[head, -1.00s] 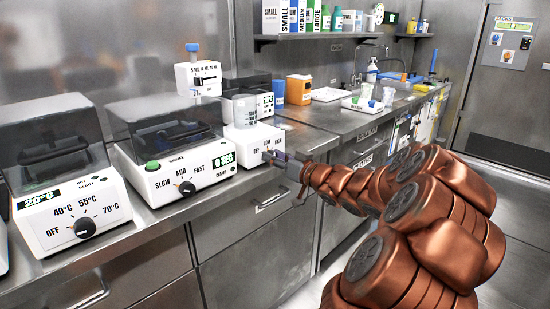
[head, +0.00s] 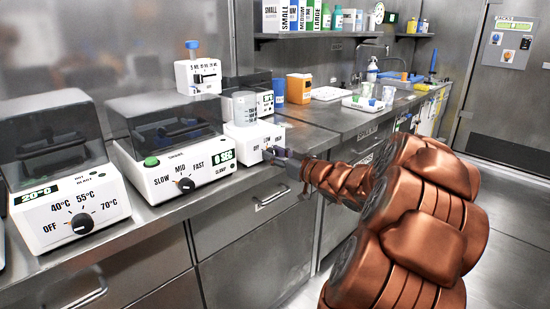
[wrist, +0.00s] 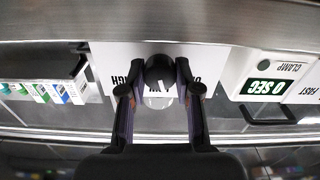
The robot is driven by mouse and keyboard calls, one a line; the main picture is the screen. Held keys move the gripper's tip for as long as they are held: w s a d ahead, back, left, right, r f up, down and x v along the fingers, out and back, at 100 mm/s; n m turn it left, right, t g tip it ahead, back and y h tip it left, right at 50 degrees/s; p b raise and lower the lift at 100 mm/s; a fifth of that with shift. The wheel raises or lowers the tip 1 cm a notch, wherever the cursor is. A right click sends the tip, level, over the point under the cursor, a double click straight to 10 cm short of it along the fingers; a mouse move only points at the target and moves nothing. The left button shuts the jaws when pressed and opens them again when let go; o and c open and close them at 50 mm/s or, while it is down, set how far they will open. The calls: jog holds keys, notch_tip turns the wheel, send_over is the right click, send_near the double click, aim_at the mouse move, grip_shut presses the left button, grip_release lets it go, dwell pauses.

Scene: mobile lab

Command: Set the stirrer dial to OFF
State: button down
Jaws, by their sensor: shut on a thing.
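The stirrer (head: 240,138) is a small white box on the counter, with a clear beaker (head: 245,108) on top. Its front is marked OFF, LOW and HIGH around a black dial. My gripper (head: 271,154) reaches the stirrer's front from the right and covers part of it. In the wrist view, which is upside down, the black dial (wrist: 159,68) sits between the two fingers of my gripper (wrist: 160,84), which are shut on it. Letters of HIGH show left of the dial and part of OFF shows right. The dial's exact setting is hard to tell.
A shaker (head: 205,172) with SLOW, MID and FAST stands just left of the stirrer. A heater (head: 70,215) is further left. A blue cup (head: 279,91) and an orange container (head: 299,89) stand behind to the right. Drawers with handles lie below the counter.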

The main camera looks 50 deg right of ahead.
jog(key=shift+f+n+b, duration=0.1)
jog(key=shift+n+b, duration=2.2)
jog(key=shift+n, duration=2)
jog(key=c, duration=0.8)
grip_release()
